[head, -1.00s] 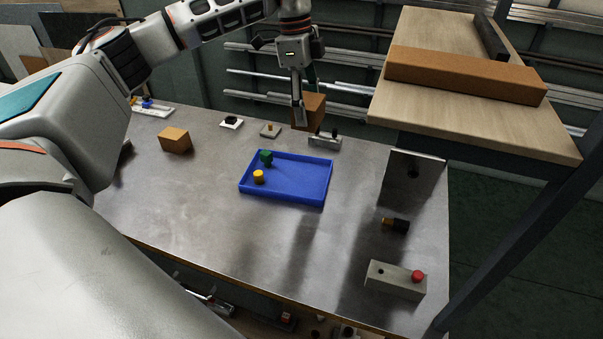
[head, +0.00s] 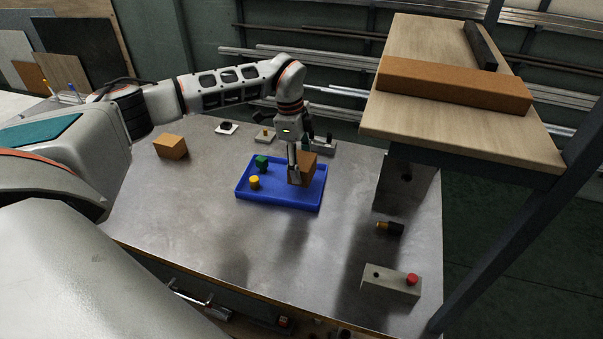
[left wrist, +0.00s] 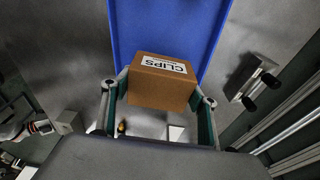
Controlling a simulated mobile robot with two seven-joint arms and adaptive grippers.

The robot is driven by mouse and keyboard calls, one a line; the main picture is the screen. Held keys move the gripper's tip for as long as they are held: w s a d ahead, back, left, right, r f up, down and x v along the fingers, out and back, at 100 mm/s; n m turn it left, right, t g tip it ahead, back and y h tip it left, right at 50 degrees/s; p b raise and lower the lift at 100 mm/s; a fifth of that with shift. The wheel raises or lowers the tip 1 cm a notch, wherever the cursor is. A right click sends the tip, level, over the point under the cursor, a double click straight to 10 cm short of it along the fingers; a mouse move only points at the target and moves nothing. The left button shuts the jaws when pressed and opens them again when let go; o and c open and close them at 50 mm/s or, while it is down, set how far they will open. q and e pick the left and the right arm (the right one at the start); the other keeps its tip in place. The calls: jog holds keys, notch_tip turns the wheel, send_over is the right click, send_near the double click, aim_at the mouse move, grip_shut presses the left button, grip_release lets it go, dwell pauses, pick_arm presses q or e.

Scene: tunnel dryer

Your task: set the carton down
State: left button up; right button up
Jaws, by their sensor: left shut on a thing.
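The brown carton (head: 307,167) is held in my left gripper (head: 294,172), over the right part of the blue tray (head: 262,202). In the left wrist view, the carton (left wrist: 160,91) sits between both fingers and shows a white label reading CLIPS. The blue tray (left wrist: 202,28) lies behind it in that view. I cannot tell for sure whether the carton's underside touches the tray. A green piece (head: 262,162) and a yellow cylinder (head: 254,182) stand in the left part of the tray. My right gripper is not in view.
Another brown carton (head: 170,147) stands on the metal table to the left. A grey box with a red button (head: 392,281) and a black-and-orange part (head: 390,228) are at the right. A raised wooden shelf (head: 455,138) overhangs the back right. The table's front middle is clear.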

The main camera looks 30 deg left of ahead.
pick_arm(q)
notch_tip(320, 180, down, 4)
jog(key=shift+r, duration=0.2)
jog(key=shift+f, duration=0.1)
jog(key=o, duration=1.2)
jog(key=shift+f, duration=0.1)
